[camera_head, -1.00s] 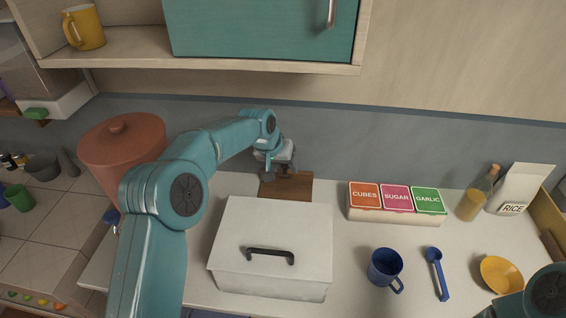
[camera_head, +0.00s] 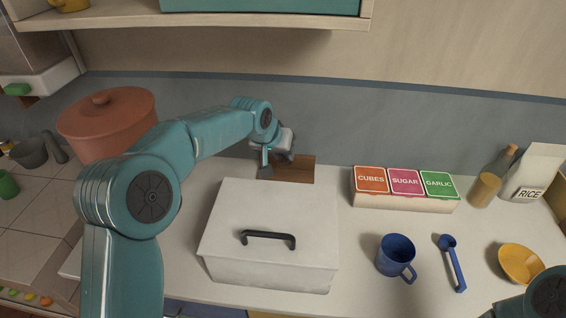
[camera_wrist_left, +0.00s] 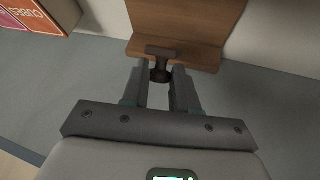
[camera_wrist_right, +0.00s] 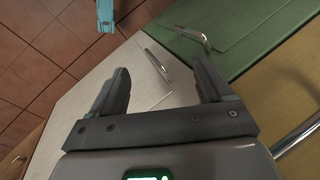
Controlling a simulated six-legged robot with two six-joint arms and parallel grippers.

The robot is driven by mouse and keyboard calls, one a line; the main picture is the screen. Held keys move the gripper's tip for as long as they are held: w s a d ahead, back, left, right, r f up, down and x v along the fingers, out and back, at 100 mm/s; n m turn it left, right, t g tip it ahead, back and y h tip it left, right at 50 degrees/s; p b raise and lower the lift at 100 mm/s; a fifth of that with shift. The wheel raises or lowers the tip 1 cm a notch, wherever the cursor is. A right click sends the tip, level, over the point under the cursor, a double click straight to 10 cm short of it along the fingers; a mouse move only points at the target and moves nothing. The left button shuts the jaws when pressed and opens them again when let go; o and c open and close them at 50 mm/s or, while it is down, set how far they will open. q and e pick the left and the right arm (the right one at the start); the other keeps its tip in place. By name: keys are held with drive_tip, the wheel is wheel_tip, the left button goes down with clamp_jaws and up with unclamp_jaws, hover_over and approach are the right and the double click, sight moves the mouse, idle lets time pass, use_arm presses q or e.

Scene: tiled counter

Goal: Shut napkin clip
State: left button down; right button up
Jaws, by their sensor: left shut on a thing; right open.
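The napkin clip appears to be the brown wooden piece (camera_head: 298,168) at the back of the counter, behind the white box. In the left wrist view its wooden boards (camera_wrist_left: 185,20) fill the top, with a dark T-shaped handle (camera_wrist_left: 160,52) at the lower edge. My left gripper (camera_head: 275,168) is at the clip's left side in the head view. In the left wrist view its fingers (camera_wrist_left: 160,82) are closed around the handle's stem. How far the clip is open is unclear. My right gripper (camera_wrist_right: 160,88) is open and empty, apart from the clip.
A white box (camera_head: 270,215) with a black handle stands before the clip. A container of labelled cartons (camera_head: 405,203), a blue mug (camera_head: 395,255), a blue spoon (camera_head: 453,265) and a yellow bowl (camera_head: 519,262) are to the right. A terracotta pot (camera_head: 108,125) is at left.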

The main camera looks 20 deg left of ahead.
use_arm(q)
drive_tip(key=shift+s+f+t+b, duration=0.3)
drive_tip(key=shift+f+b, duration=0.1)
drive_tip(key=shift+b, duration=0.75)
drive_tip(key=shift+s+r+b, duration=0.1)
drive_tip(key=shift+r+b, duration=0.05)
drive_tip(key=shift+b, duration=0.2)
use_arm(e)
wheel_tip(320, 180, down, 4)
drive_tip(key=shift+f, duration=0.2)
use_arm(q)
drive_tip(key=shift+r, duration=0.1)
